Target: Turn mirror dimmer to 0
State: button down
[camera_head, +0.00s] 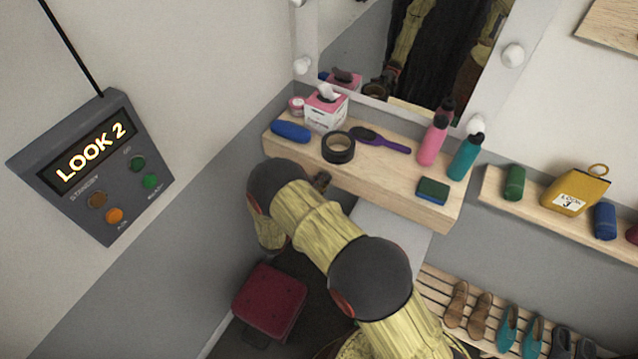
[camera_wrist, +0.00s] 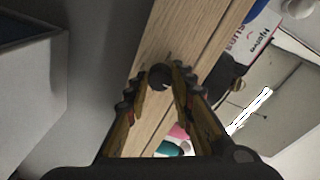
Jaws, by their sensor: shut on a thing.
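The mirror dimmer shows as a small dark round knob (camera_wrist: 160,76) on the front edge of the wooden shelf in the wrist view. My gripper (camera_wrist: 155,82) has its two fingers on either side of the knob, shut on it. I cannot make out any scale or pointer, so the dimmer's setting is not readable. In the head view my arm hides the knob, and only a dark bit of my gripper (camera_head: 321,180) shows at the shelf's front. The mirror (camera_head: 400,75) hangs above, with white bulbs along its frame.
The wooden shelf (camera_head: 395,187) holds a tissue box (camera_head: 325,112), black tape (camera_head: 338,147), a purple brush, bottles and a sponge. A lit LOOK 2 panel (camera_head: 95,160) is on the left wall. A dark red stool (camera_head: 270,302) stands below.

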jog(key=shift+w+a+r+n, duration=0.15)
jog(key=shift+r+n, duration=0.2)
jog(key=shift+n, duration=0.45)
jog(key=c, duration=1.8)
grip_release()
jog(key=shift+c, duration=0.2)
jog(key=o, duration=0.3)
jog(key=shift+f, duration=0.2)
jog(key=shift+o, duration=0.2)
jog(key=v, duration=1.2)
